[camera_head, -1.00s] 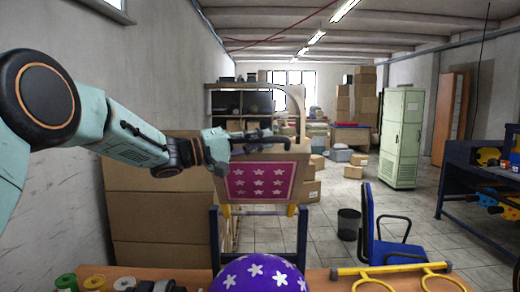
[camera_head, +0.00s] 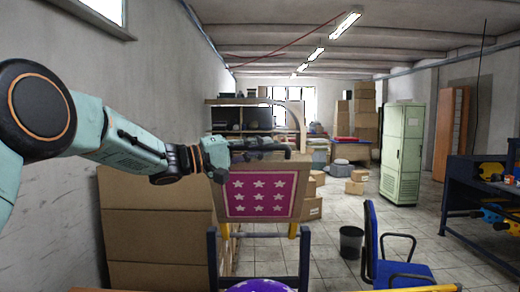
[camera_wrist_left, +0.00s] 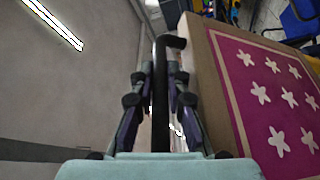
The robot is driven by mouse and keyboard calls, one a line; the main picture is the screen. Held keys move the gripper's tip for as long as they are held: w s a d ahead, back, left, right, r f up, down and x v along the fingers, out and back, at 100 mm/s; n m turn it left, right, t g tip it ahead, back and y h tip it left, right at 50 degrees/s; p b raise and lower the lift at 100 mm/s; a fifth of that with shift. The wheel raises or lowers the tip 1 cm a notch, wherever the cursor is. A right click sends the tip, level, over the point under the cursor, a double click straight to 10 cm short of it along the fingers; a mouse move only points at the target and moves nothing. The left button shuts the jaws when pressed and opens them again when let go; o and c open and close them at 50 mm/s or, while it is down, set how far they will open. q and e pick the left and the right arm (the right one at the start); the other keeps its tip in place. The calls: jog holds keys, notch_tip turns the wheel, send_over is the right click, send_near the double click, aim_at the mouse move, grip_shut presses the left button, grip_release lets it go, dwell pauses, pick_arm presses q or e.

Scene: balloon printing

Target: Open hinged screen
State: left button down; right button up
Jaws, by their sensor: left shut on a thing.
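The hinged screen stands raised, a wooden-framed panel with a magenta field and white stars (camera_head: 262,192) facing me in the head view. It also shows at the right of the left wrist view (camera_wrist_left: 270,95). A dark handle bar (camera_head: 265,146) runs along its top edge. My left gripper (camera_head: 228,151) is shut on this handle. In the left wrist view the black bar (camera_wrist_left: 161,100) passes between the fingers of my left gripper (camera_wrist_left: 160,92). A purple balloon with white stars (camera_head: 258,286) shows at the bottom edge, mostly cut off. My right gripper is not in view.
Blue posts (camera_head: 304,258) stand below the screen. Stacked cardboard boxes (camera_head: 155,225) are close on the left by the wall. A blue chair (camera_head: 385,255) and a dark bin (camera_head: 351,242) stand to the right. The floor between them and the green cabinet (camera_head: 402,155) is clear.

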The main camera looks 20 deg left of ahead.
pick_arm(q)
jog(key=c, duration=1.7)
grip_release()
jog(key=shift+o, duration=0.4)
jog(key=shift+s, duration=0.1)
jog(key=shift+a, duration=0.1)
jog(key=v, duration=1.1)
jog(key=shift+s+a, duration=0.2)
jog(key=shift+a, duration=0.15)
